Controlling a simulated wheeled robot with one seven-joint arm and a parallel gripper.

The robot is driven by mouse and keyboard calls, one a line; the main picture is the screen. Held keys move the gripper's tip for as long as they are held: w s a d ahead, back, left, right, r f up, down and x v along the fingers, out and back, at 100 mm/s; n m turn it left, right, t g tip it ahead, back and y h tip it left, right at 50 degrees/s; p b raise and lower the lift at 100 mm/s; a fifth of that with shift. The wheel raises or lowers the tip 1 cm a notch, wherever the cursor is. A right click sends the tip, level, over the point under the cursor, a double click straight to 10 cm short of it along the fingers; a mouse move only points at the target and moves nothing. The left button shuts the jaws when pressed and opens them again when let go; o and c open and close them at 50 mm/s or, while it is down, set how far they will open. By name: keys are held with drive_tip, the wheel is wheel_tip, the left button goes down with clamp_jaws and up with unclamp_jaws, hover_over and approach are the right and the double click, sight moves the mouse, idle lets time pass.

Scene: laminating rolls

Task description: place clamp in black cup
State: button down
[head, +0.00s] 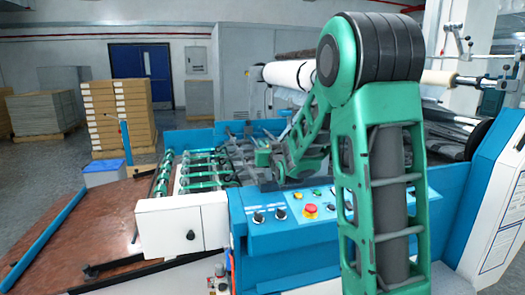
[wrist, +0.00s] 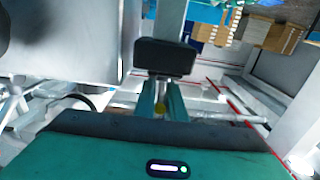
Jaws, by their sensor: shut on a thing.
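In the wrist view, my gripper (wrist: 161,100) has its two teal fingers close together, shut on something. A dark, rounded block (wrist: 165,57) shows at the fingertips; I take it to be part of the held clamp, but its shape is unclear. A small yellow spot shows between the fingers. In the head view, my green arm reaches down behind the control panel, and my gripper end (head: 272,160) is over the blue machine, small and partly hidden by my own links. I cannot make out a black cup in either view.
The blue machine (head: 265,232) has a control panel with a red button (head: 310,210). Green-striped rollers (head: 205,168) lie to the left, beside a brown table (head: 75,225). A white roll (head: 290,74) is behind. Stacked boxes (head: 120,112) stand at the back left.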

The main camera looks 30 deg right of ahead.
drive_tip(key=shift+f, duration=0.5)
drive_tip(key=c, duration=1.8)
unclamp_jaws()
